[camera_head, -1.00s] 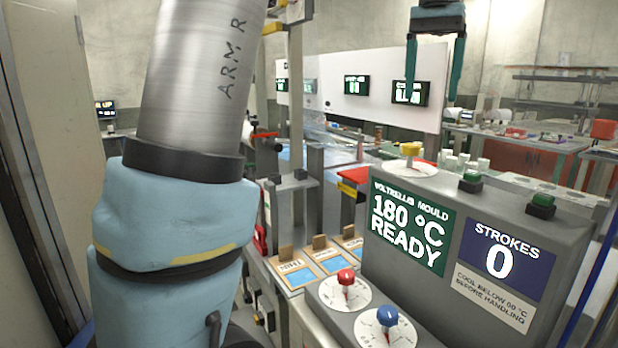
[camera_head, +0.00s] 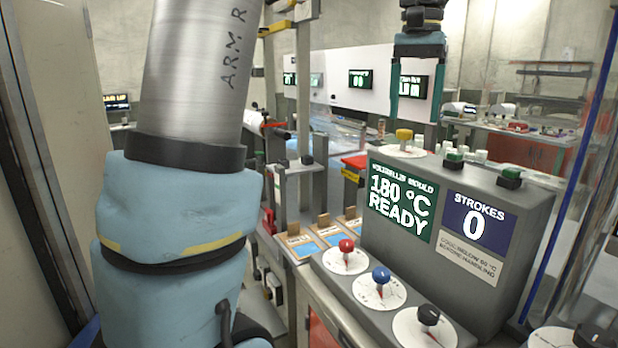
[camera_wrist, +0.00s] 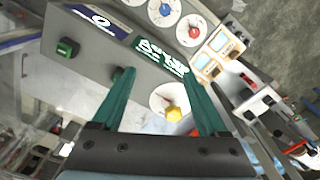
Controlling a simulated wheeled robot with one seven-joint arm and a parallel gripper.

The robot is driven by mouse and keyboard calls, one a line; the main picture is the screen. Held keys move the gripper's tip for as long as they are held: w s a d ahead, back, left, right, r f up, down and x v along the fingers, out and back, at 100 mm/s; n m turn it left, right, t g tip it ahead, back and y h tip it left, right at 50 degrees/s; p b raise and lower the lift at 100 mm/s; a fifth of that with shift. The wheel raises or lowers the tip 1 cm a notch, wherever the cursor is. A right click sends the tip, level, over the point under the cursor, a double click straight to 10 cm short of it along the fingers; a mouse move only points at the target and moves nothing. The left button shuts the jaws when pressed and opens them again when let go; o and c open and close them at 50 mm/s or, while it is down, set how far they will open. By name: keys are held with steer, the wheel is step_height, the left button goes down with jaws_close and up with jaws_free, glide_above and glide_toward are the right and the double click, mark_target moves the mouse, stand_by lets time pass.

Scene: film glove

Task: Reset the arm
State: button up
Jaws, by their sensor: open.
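My gripper (camera_head: 417,92) hangs fingers-down at the upper right of the head view, above the control box. Its two green fingers are apart with nothing between them. In the wrist view my gripper (camera_wrist: 165,108) is open over the top of the grey control box (camera_head: 405,270). The yellow knob (camera_head: 404,135) on its white dial lies below; it also shows between the fingers in the wrist view (camera_wrist: 174,115), apart from them. My arm fills the left of the head view.
The box's screens read 180 °C READY and STROKES 0. Red (camera_head: 346,246), blue (camera_head: 381,275) and black (camera_head: 428,314) knobs stand in front. Green buttons (camera_head: 510,174) sit on top. A blue upright (camera_head: 575,165) stands at right. Benches and a white panel (camera_head: 335,75) stand behind.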

steer(key=w+a+f+n, duration=0.2)
steer(key=a+f, duration=0.6)
steer(key=f, duration=0.1)
steer(key=s+a+f+n, duration=0.1)
steer(key=s+a+f, duration=0.1)
steer(key=a+f, duration=0.4)
steer(key=s+a+f+n+t, duration=0.1)
steer(key=s+a+f, duration=0.2)
steer(key=a+f, duration=0.2)
steer(key=s+a+f+n, duration=0.1)
steer(key=s+a+f, duration=0.2)
steer(key=a+f, duration=0.3)
steer(key=shift+s+a+f, duration=0.25)
steer(key=shift+a+f, duration=0.1)
steer(key=shift+f, duration=0.2)
